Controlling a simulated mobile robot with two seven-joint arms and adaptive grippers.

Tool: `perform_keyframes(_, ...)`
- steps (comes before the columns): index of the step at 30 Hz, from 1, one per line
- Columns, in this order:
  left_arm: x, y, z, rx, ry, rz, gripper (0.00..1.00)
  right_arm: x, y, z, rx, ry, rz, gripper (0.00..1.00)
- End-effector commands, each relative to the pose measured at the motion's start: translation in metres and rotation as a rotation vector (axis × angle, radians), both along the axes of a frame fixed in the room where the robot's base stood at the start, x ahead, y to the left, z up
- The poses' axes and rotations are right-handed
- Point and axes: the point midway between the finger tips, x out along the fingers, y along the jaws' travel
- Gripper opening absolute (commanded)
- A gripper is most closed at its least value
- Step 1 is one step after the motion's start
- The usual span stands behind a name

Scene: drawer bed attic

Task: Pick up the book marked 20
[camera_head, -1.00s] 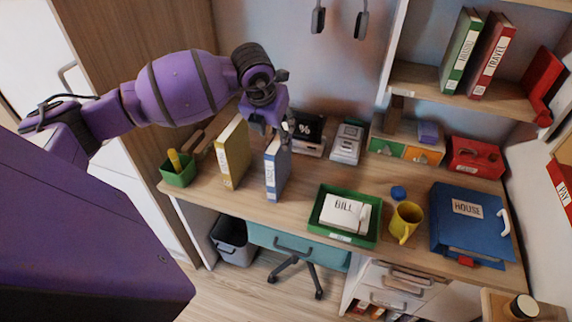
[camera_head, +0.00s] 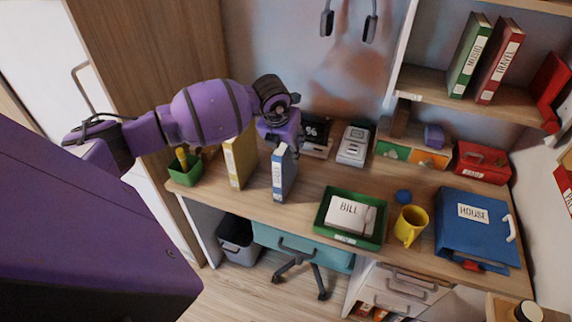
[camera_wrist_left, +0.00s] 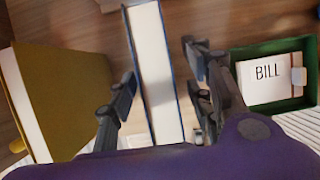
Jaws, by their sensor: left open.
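A blue book (camera_head: 283,178) with a white spine label stands upright on the desk, the label too small to read surely. A yellow book (camera_head: 240,160), also labelled on its spine, stands upright to its left. My left gripper (camera_head: 285,141) is at the top of the blue book. In the left wrist view, my left gripper (camera_wrist_left: 160,75) is open, with one finger on each side of the blue book (camera_wrist_left: 153,60); contact cannot be told. The yellow book (camera_wrist_left: 55,100) is left of the fingers there. My right gripper is not in view.
A green pen box (camera_head: 184,177) stands left of the books. A green tray (camera_head: 352,240) with a BILL paper stack, a yellow mug (camera_head: 410,226) and a blue HOUSE binder (camera_head: 475,228) are to the right. A calculator-like device (camera_head: 353,147) stands behind.

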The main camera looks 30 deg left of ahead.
Motion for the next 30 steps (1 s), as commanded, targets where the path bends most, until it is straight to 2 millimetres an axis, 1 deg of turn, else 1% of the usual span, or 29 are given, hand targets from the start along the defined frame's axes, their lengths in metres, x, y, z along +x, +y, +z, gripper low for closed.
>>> perform_keyframes(11,-0.0003,0.0001,-0.0049,-0.001,0.001,0.001,0.47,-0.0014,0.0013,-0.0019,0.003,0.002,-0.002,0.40)
perform_keyframes(19,-0.0002,0.0002,-0.0048,0.000,0.000,0.001,0.47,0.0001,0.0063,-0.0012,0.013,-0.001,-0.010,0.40)
perform_keyframes(20,-0.0001,0.0002,-0.0048,0.000,0.000,0.001,0.46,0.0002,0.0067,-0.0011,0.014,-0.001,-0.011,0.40)
perform_keyframes(30,-0.0001,0.0001,-0.0047,0.000,0.000,0.000,0.01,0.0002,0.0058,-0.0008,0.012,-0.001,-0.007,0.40)
